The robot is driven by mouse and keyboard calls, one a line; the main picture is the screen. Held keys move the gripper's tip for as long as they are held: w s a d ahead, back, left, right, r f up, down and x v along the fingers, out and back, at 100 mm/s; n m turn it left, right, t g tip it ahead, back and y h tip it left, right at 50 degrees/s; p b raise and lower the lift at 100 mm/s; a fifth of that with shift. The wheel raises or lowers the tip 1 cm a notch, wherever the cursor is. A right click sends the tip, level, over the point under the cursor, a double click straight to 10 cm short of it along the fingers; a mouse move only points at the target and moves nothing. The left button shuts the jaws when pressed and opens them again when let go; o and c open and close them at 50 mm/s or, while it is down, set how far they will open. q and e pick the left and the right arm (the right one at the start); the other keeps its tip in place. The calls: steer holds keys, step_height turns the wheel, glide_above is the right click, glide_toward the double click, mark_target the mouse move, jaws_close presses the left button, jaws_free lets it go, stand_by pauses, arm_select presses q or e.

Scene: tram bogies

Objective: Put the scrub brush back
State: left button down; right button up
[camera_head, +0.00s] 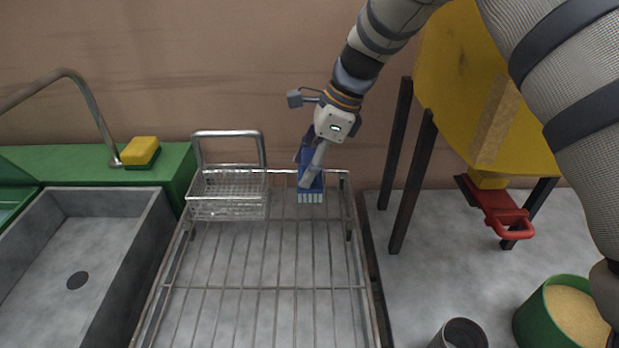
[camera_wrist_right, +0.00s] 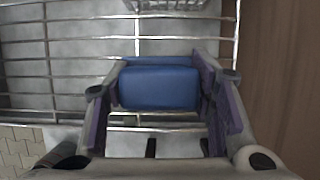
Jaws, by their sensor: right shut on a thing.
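The scrub brush (camera_head: 312,181) is blue with pale bristles pointing down. It is at the back right of the wire rack (camera_head: 248,289), in front of the back rail in the head view. My right gripper (camera_head: 314,165) reaches down from above and is shut on the brush. In the right wrist view the blue brush body (camera_wrist_right: 159,87) sits between the two fingers, with rack bars behind it. I cannot tell whether the bristles touch the rack. My left gripper is not in view.
A wire basket (camera_head: 228,206) hangs at the rack's back left. A sink (camera_head: 85,250) and a yellow sponge (camera_head: 140,150) are further left. A yellow hopper (camera_head: 460,90) with a red handle (camera_head: 503,215) and a green bucket (camera_head: 545,300) stand right. The rack's middle is clear.

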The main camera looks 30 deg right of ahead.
steer(key=shift+w+d+f, duration=0.1)
steer(key=shift+d+f, duration=0.15)
steer(key=shift+f, duration=0.8)
steer(key=shift+w+d+f, duration=0.1)
steer(key=shift+d+f, duration=0.1)
steer(key=shift+f, duration=0.8)
steer(key=o, duration=1.1)
steer(key=shift+r, duration=0.35)
steer(key=v, duration=1.1)
steer(key=shift+s+d+r, duration=0.15)
steer(key=shift+d+r, duration=0.05)
steer(key=shift+r, duration=0.05)
steer(key=shift+f, duration=0.1)
